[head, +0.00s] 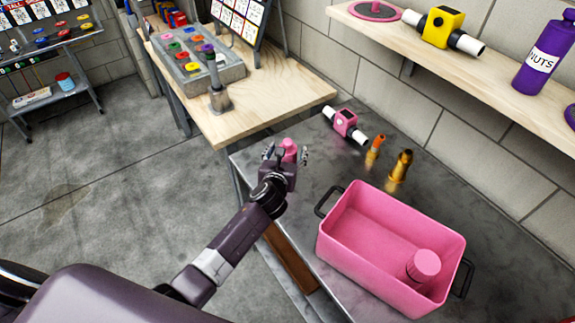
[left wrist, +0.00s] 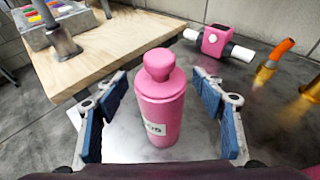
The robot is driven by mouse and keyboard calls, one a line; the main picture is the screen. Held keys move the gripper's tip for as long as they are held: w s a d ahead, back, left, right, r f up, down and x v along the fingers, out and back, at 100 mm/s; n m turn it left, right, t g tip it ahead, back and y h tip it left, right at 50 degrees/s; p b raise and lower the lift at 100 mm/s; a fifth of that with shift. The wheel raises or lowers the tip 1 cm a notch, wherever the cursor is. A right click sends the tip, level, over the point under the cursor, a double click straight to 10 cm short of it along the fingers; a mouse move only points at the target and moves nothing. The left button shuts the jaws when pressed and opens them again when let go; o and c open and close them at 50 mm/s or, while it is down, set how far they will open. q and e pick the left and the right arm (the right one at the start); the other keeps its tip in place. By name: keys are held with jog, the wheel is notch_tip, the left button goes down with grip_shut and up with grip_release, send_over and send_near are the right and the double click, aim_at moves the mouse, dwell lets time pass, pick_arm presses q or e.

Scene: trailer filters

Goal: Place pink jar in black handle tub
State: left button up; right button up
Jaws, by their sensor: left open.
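A pink jar (left wrist: 160,100) with a knobbed lid and a white label stands upright on the grey metal table. In the head view only the top of the jar (head: 289,148) shows above my gripper. My left gripper (head: 285,157) is open around the jar; in the left wrist view its blue-padded fingers (left wrist: 165,112) stand on either side of it with gaps. The pink tub with black handles (head: 340,225) sits on the same table to the right. A pink cylindrical item (head: 424,265) is inside it. My right gripper is not in view.
A pink-and-white filter piece (head: 346,125), an orange-tipped fitting (head: 376,146) and a brass fitting (head: 401,165) stand behind the tub. A wooden table (head: 270,95) adjoins at the back left. A wooden shelf (head: 480,75) runs along the wall.

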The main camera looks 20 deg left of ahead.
pick_arm(q)
jog(key=shift+w, duration=0.1)
grip_shut()
dwell(0.5)
